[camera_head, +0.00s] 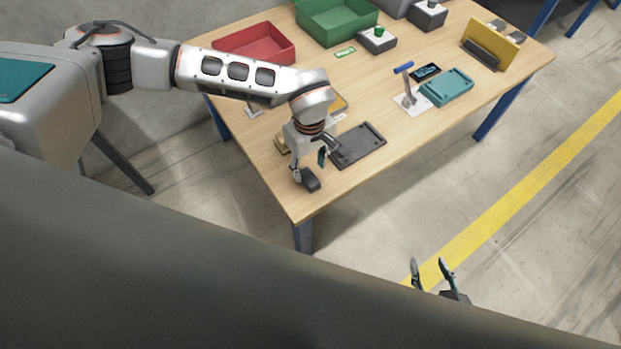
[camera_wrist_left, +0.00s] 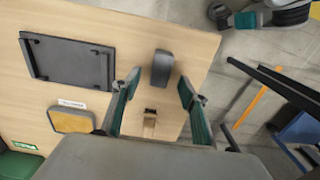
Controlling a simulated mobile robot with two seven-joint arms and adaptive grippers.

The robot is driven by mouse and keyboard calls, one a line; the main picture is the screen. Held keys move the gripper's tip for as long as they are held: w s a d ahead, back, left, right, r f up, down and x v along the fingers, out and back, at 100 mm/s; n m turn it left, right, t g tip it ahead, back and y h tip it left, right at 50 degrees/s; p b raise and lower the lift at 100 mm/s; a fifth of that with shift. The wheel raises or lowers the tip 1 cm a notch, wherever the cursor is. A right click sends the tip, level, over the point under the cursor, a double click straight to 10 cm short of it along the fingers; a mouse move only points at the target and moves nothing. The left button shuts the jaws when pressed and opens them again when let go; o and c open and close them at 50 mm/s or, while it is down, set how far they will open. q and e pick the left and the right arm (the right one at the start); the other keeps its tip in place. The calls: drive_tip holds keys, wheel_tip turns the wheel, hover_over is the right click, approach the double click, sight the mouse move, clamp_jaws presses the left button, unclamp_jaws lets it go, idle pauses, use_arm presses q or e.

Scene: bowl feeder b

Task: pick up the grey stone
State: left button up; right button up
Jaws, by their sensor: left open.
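The grey stone (camera_head: 311,181) is a dark grey rounded block lying near the front corner of the wooden table. In the left wrist view the stone (camera_wrist_left: 161,68) lies just beyond and between the fingertips. My left gripper (camera_head: 309,167) is open, pointing down close to the stone; its fingers (camera_wrist_left: 159,79) are spread with nothing held between them. I cannot tell whether a finger touches the stone. My right gripper (camera_head: 428,263) is open and empty, in front of the table over the floor.
A teal tray (camera_head: 447,88), blue-handled stand (camera_head: 404,70), red bin (camera_head: 262,46) and green bin (camera_head: 335,22) are farther back. The table edge is close.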

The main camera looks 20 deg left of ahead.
sight(309, 177)
use_arm(q)
wheel_tip(309, 177, down, 5)
drive_tip(key=shift+s+f+b, duration=0.1)
drive_tip(key=shift+f+b, duration=0.1)
drive_tip(key=shift+b, duration=0.15)
drive_tip(key=shift+r, duration=0.1)
clamp_jaws()
